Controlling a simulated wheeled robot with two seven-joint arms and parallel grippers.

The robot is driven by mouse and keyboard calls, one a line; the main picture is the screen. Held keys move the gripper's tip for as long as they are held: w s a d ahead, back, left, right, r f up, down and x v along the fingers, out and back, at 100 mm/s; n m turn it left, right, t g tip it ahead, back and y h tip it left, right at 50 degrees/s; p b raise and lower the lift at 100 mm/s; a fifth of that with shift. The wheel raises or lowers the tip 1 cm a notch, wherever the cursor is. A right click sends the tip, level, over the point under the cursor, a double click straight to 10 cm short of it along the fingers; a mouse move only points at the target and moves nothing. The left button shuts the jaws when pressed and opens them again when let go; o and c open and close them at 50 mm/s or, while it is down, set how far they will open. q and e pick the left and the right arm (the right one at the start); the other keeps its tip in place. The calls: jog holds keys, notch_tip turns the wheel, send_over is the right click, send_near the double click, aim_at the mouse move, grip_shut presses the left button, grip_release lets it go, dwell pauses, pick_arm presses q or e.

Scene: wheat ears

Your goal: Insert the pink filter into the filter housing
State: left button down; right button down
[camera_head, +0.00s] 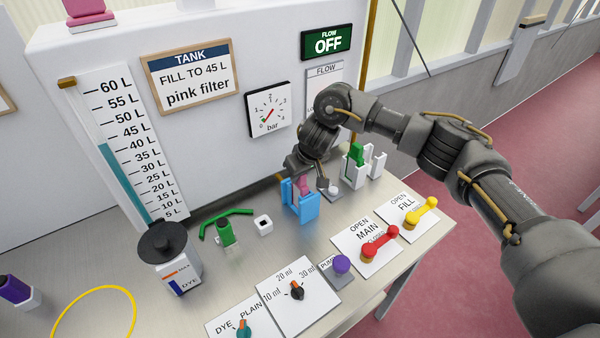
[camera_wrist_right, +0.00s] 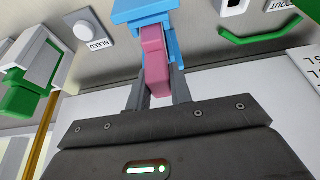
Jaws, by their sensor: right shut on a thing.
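The pink filter (camera_head: 303,184) is held by my right gripper (camera_head: 309,176) at the blue filter housing (camera_head: 301,208) on the metal bench. In the right wrist view my right gripper (camera_wrist_right: 157,88) is shut on the pink filter (camera_wrist_right: 155,62), with a finger on each side. The filter's far end meets the blue housing (camera_wrist_right: 140,12), and blue also shows along its right side. The far end is hidden, so I cannot tell how deep it sits. My left gripper is not in view.
A white holder with a green block (camera_head: 356,153) stands right of the housing, close to my right arm. A bleed button (camera_wrist_right: 81,31) lies between them. A green handle (camera_head: 227,232) is to the left. Red (camera_head: 380,243) and yellow (camera_head: 421,213) valve levers are at the front right.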

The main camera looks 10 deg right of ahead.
jog(key=c, duration=1.2)
grip_release()
jog(key=shift+o, duration=0.2)
jog(key=shift+s+r, duration=0.2)
jog(key=shift+r, duration=0.25)
jog(key=v, duration=0.9)
jog(key=shift+s+d+r+b, duration=0.15)
jog(key=shift+d+r+b, duration=0.05)
jog(key=shift+r+b, duration=0.15)
